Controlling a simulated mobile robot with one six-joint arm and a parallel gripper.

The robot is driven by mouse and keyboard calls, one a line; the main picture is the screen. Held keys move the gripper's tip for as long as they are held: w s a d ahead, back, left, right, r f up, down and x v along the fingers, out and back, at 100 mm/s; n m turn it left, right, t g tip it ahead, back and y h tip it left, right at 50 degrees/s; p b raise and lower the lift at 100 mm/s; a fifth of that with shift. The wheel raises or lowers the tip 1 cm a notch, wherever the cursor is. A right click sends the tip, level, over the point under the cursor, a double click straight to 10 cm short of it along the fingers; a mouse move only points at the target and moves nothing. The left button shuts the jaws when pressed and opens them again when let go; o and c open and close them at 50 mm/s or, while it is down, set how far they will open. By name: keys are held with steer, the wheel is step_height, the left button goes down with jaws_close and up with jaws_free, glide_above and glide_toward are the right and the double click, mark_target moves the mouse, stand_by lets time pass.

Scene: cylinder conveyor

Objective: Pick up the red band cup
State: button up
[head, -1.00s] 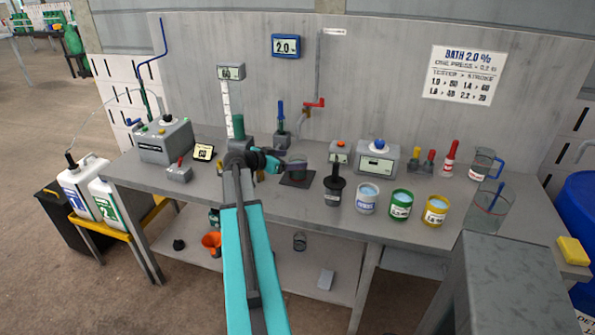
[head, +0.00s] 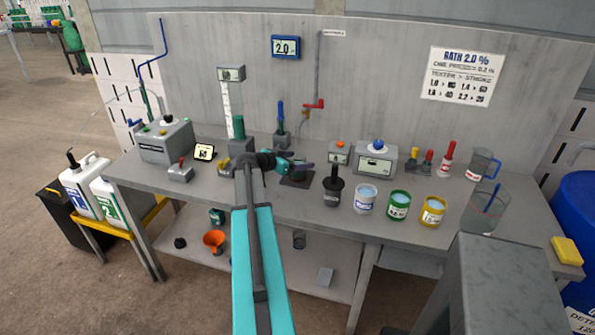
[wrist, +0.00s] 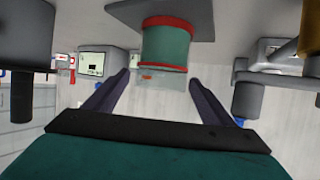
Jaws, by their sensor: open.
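The red band cup (wrist: 166,45) shows in the wrist view as a green-grey cylinder with a red band at each end, standing on a dark square pad (wrist: 190,14). That view looks upside down. My gripper (wrist: 158,86) is open, with one finger on each side of the cup's line and the cup just beyond the fingertips. I cannot tell if anything touches. In the head view my gripper (head: 297,166) is at the pad (head: 292,183) on the bench and mostly hides the cup.
A dark plunger-like tool (head: 332,188) stands just right of the pad. White (head: 365,201), green (head: 397,206) and yellow (head: 432,212) cups stand farther right. A blue-handled stand (head: 281,130) and a measuring column (head: 238,125) are behind and left.

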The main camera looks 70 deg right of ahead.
steer(key=shift+s, duration=0.1)
steer(key=c, duration=1.6)
steer(key=shift+r, duration=0.2)
steer(key=a+r+b, duration=0.1)
steer(key=a+b, duration=0.1)
steer(key=a, duration=0.3)
steer(key=s+a+r+b, duration=0.1)
steer(key=a+r+b, duration=0.1)
steer(key=a, duration=0.3)
steer(key=s+a+r+b, duration=0.1)
steer(key=a+b, duration=0.1)
steer(key=a, duration=0.3)
steer(key=shift+a+r+b, duration=0.35)
steer(key=shift+a+b, duration=0.05)
